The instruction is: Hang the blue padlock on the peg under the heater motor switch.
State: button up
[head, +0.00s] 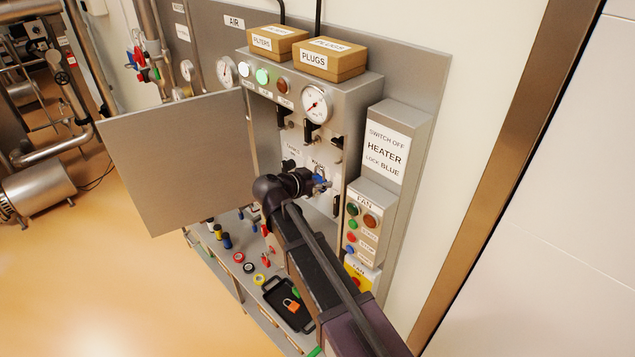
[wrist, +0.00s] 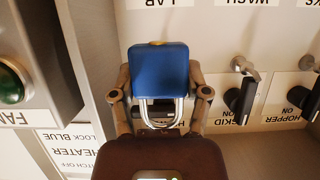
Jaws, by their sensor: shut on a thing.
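My gripper (head: 308,181) is in front of the open cabinet's panel and is shut on a blue padlock (head: 321,184). In the wrist view my gripper (wrist: 159,80) has a finger on each side of the blue padlock body (wrist: 159,70). That view is upside down, and the silver shackle (wrist: 161,113) extends toward the gripper's palm. A black switch (head: 338,143) at the panel's right shows above the padlock. Its label is not readable, and any peg under it is hidden. I cannot tell whether the shackle touches a peg.
Two neighbouring black switches (wrist: 241,96) (wrist: 301,98) have metal pegs beside them. The open door (head: 180,160) stands left of my arm. The heater box (head: 385,150) and fan control box (head: 367,225) project at right. A black tray (head: 290,318) with an orange padlock lies on the shelf below.

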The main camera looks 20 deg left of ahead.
jog(key=shift+w+r+b+x, duration=0.1)
jog(key=shift+r+b+x, duration=0.15)
jog(key=shift+x, duration=1.1)
jog(key=shift+w+r+b+x, duration=0.1)
jog(key=shift+r+b+x, duration=0.15)
jog(key=shift+x, duration=1.1)
jog(key=shift+w+r+b+x, duration=0.1)
jog(key=shift+r+b+x, duration=0.15)
jog(key=shift+x, duration=1.1)
jog(key=o, duration=1.2)
jog(key=shift+o, duration=0.2)
jog(key=shift+r, duration=0.1)
